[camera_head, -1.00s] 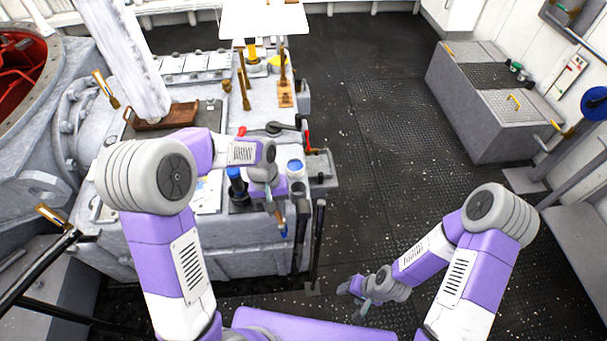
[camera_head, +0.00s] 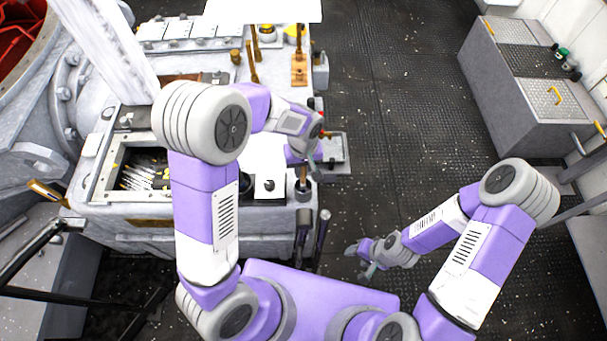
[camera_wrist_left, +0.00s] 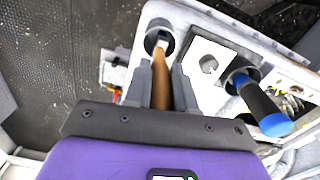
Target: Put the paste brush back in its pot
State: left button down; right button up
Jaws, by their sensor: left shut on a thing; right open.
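The paste brush shows its brown handle (camera_wrist_left: 162,78) in the left wrist view, between the two fingers of my left gripper (camera_wrist_left: 161,80). My left gripper, also in the head view (camera_head: 311,167), is shut on the handle. The brush's far end reaches into the mouth of a dark round pot (camera_wrist_left: 150,40), and its bristles are hidden. In the head view the handle (camera_head: 303,175) stands roughly upright in the pot (camera_head: 304,194), just below my left gripper. My right gripper (camera_head: 365,259) is open and empty, low over the floor.
An open compartment (camera_head: 110,172) holds several thin tools. Dark floor is clear to the right, before a grey chest (camera_head: 530,100).

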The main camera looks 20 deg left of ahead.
aim_at(303, 175)
pick_arm(q)
notch_tip(303, 175, down, 3)
jog(key=shift+s+r+b, duration=0.1)
jog(key=shift+r+b, duration=0.1)
jog(key=shift+b, duration=0.1)
jog(key=shift+f, duration=0.3)
jog(key=shift+f, duration=0.2)
jog(key=c, duration=0.9)
grip_release()
jog(key=shift+c, duration=0.2)
jog(key=shift+r, duration=0.1)
